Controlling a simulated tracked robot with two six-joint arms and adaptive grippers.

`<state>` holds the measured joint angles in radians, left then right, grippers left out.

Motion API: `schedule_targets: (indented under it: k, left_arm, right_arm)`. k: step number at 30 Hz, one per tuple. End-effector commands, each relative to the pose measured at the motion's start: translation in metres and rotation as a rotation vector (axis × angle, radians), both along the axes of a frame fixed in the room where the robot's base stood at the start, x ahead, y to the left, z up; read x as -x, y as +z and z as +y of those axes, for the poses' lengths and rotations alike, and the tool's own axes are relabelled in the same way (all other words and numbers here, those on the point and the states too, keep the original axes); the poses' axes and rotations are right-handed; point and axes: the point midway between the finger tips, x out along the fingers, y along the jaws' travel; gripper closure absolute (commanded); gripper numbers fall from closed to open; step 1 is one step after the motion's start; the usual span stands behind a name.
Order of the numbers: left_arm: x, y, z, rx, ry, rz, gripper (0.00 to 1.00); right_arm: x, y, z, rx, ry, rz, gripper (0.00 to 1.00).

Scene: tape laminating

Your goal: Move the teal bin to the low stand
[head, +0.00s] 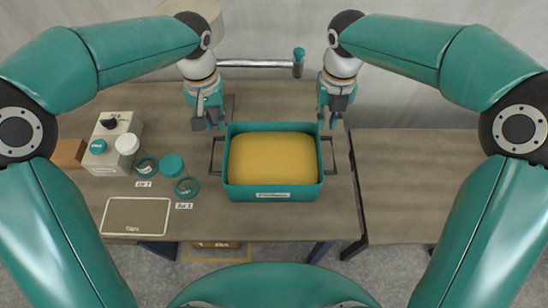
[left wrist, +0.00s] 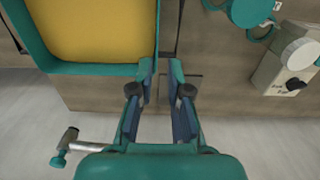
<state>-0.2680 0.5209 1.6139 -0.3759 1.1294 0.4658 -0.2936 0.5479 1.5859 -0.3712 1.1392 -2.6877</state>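The teal bin (head: 231,185), filled with something yellow, sits upright on the main table, with a dark handle on its left (head: 213,158) and another on its right (head: 331,158). The low stand looks like the lower wooden surface (head: 418,185) at right. My left gripper (head: 209,124) is open and empty behind the bin's left side. In the left wrist view my left gripper (left wrist: 161,72) has its fingers apart, beside the corner of the bin (left wrist: 100,69). My right gripper (head: 329,120) is behind the bin's right side, its fingers apart and apparently empty.
Left of the bin are a control box (head: 108,140), teal tape rolls (head: 187,187), a white cylinder (head: 127,144) and a framed pad (head: 138,217) on the table. A metal bar (head: 255,64) runs behind. The low surface at right is bare.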

Motion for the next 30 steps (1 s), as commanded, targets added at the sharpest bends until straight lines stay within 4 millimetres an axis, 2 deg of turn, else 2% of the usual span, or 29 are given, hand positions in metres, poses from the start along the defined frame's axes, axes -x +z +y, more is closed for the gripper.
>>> schedule_targets:
  k: [8,14,20,30]
  left_arm:
    - [-0.002,-0.001,-0.006,0.0,-0.013,0.003,0.83]
    - [-0.002,-0.013,-0.007,-0.001,-0.016,0.005,0.83]
    - [-0.001,-0.044,-0.007,-0.001,-0.016,0.008,0.83]
    - [-0.001,-0.112,-0.007,-0.001,-0.017,0.007,0.83]
  right_arm:
    - [0.001,-0.001,-0.006,0.0,-0.014,0.002,0.83]
    - [0.002,-0.013,-0.008,0.001,-0.018,0.004,0.83]
    - [0.002,-0.044,-0.008,0.001,-0.019,0.006,0.83]
    - [0.003,-0.112,-0.008,0.0,-0.02,0.007,0.83]
